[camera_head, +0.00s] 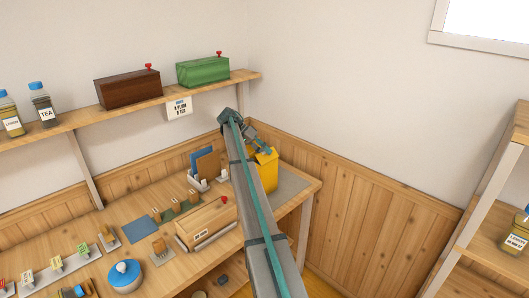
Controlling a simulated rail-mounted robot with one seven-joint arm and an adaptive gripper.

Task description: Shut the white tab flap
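I cannot clearly make out a flap with a white tab. A long wooden box (208,222) with a red knob and a small white label on its front stands on the counter, left of my arm. A yellow box (266,168) stands at the counter's back right, partly hidden behind my arm. My gripper (262,146) is small in view, just above the yellow box's top. I cannot tell whether it touches the box, nor whether its fingers are open or shut.
The wall shelf (160,100) holds a brown box (127,88), a green box (203,71) and jars. The counter (185,260) carries a blue-lidded pot (125,276), a holder with blue and brown boards (204,168) and several small items. A shelf unit (487,214) stands at right.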

